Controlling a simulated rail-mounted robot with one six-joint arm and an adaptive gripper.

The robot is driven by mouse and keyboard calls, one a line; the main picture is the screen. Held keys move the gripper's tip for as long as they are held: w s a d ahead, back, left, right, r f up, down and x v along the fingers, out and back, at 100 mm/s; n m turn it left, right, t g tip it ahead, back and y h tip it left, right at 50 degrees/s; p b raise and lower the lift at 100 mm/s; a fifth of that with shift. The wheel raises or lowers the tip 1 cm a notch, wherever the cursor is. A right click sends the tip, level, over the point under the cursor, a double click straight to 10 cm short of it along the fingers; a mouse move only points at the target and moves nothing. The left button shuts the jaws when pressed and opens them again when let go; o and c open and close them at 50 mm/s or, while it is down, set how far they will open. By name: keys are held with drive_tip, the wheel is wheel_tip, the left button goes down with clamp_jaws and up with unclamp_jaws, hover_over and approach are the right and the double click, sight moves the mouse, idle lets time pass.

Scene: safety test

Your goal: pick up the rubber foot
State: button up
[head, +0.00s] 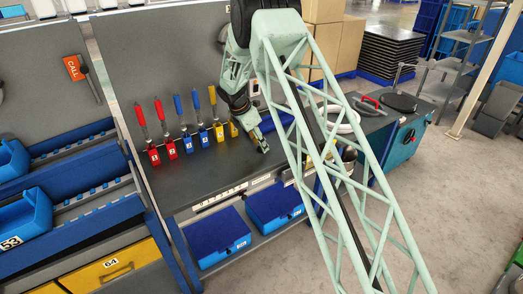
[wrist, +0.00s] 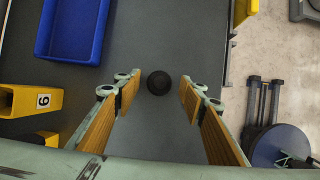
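The rubber foot (wrist: 159,83) shows in the wrist view as a small, round black piece on the dark grey worktop. It lies between and a little beyond the tips of my gripper (wrist: 159,92), with a gap on both sides. The two fingers, with wood-coloured pads, are open and hold nothing. In the head view my gripper (head: 262,143) points down over the right part of the worktop, beside the row of tool holders. I cannot make out the rubber foot in the head view. The height of the fingertips above the worktop is hard to tell.
A yellow holder marked 6 (wrist: 30,101) stands left of my gripper in the wrist view, and a blue tray (wrist: 72,28) lies at the upper left. Red, blue and yellow tool holders (head: 187,144) line the worktop (head: 200,178). Its front edge is near.

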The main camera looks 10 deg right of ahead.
drive_tip(key=shift+d+f, duration=0.15)
drive_tip(key=shift+f, duration=0.15)
idle(0.4)
drive_tip(key=c, duration=0.8)
